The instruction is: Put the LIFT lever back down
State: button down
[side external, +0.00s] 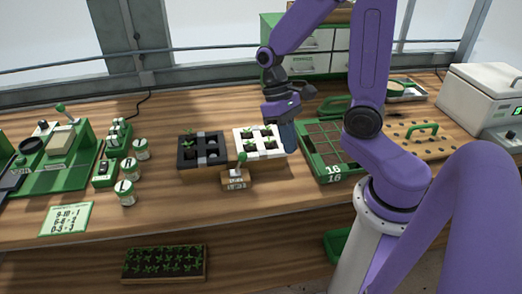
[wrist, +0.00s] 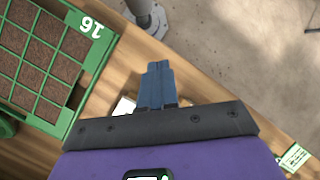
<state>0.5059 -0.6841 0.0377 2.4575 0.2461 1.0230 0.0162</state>
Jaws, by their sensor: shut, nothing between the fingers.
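A small wooden block (side external: 235,180) with a label too small to read stands at the front middle of the bench. A lever with a green knob (side external: 242,157) rises from it, roughly upright. Another green-knobbed lever (side external: 61,107) stands on the green machine at the left; I cannot read which one is marked LIFT. My gripper (side external: 288,143) points down to the right of the block lever, apart from it, by the white cell tray's right end. Its blue-grey fingers are together and empty in the wrist view (wrist: 157,84). The block lever is not recognisable in the wrist view.
A white cell tray (side external: 284,148) and a black cell tray (side external: 186,162) hold seedlings behind the block. A green soil tray marked 16 (side external: 333,178) is right of my gripper; it also shows in the wrist view (wrist: 88,65). Labelled jars (side external: 127,194) stand left.

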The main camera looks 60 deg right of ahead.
jog(key=d+f+m+t+y, duration=0.2)
jog(key=d+m+t+y, duration=0.2)
jog(key=m, duration=0.9)
jog(key=s+d+f+m+t+y, duration=0.1)
jog(key=d+m+t, duration=0.4)
jog(key=m+t, duration=0.5)
jog(key=shift+f+m+y, duration=0.8)
jog(key=shift+m+y, duration=0.6)
jog(key=shift+m, duration=0.6)
jog(key=shift+s+d, duration=0.1)
